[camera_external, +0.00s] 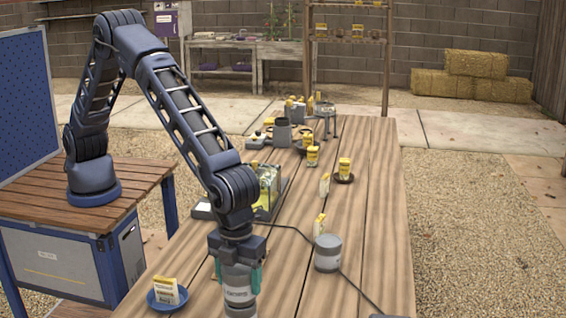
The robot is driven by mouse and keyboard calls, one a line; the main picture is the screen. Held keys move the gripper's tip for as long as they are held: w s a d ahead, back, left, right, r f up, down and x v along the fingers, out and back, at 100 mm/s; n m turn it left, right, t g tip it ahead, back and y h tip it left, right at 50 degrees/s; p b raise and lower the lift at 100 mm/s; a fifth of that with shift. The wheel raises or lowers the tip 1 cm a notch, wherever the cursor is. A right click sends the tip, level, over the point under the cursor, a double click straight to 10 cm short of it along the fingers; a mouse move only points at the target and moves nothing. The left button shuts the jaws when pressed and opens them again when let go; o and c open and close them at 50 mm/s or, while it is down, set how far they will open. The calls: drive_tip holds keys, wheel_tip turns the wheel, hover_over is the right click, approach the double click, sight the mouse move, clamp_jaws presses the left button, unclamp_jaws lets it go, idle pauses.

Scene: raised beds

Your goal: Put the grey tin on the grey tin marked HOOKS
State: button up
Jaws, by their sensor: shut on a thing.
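My gripper (237,275) is at the bottom of the view, pointing down, with teal fingers shut on a grey tin (238,288). The tin is upright and has a pale label with dark lettering, too small to read surely. The bottom of the picture is close under it, so I cannot tell whether it is lifted, stands on the table or rests on something. Another grey tin (327,254) stands upright on the table to the right of my gripper, apart from it. It has a light top, and I see no readable word on it.
A blue dish (167,298) with a seed packet stands left of my gripper. A dark cable (290,228) runs across the wooden table (375,215) past the free tin. A packet (319,225) stands behind that tin. Several jars and packets stand farther back. The table's right side is mostly clear.

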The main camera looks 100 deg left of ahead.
drive_tip(key=shift+f, duration=0.2)
drive_tip(key=o, duration=1.1)
